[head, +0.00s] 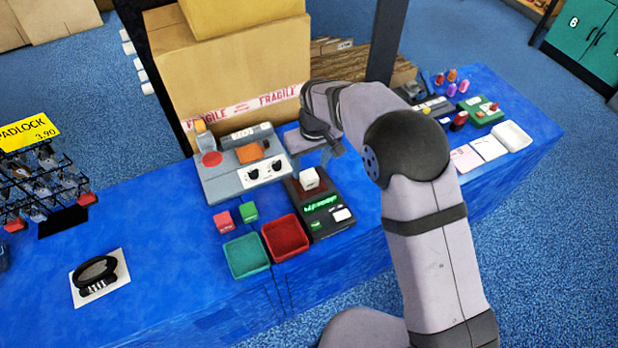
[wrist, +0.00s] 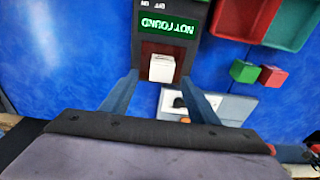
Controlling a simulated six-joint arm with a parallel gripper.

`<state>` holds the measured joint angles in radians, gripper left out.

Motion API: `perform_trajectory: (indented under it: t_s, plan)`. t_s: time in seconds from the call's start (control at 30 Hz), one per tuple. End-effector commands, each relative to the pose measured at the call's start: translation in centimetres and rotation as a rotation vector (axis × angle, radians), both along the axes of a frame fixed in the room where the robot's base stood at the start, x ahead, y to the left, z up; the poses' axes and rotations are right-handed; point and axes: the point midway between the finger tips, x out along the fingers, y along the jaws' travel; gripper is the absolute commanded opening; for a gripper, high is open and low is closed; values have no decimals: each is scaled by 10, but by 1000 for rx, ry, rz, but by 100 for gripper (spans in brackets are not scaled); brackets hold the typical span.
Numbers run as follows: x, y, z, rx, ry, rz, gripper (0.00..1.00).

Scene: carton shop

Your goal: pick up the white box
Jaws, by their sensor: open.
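The white box (head: 309,178) is a small cube on the dark red plate of a black device (head: 325,222) with a lit green display. In the wrist view the white box (wrist: 162,69) lies ahead of my gripper (wrist: 159,78), between the lines of its two fingers. My gripper (head: 324,152) is open and empty, close to the box at its back right in the head view. I cannot tell the exact height gap. The display (wrist: 167,26) reads "NOT FOUND", upside down in the wrist view.
A green tray (head: 246,257) and a red tray (head: 286,237) stand at the front. A pink cube (head: 223,222) and a green cube (head: 248,211) lie behind them. A grey machine (head: 238,178) stands left of the device. A large carton (head: 235,75) stands behind.

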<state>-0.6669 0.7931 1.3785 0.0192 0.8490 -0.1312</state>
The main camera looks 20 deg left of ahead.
Motion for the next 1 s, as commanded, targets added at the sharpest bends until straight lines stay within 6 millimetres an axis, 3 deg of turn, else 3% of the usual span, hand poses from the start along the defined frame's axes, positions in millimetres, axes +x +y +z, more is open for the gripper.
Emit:
perform_trajectory:
  t_s: [0.43, 0.77, 0.93, 1.0]
  plan:
    - [-1, 3, -46, -3, 3, -1, 55]
    - [0, 4, -51, -1, 1, 0, 55]
    - [0, 4, -51, -1, 1, -1, 14]
    - [0, 4, -51, -1, 1, 0, 10]
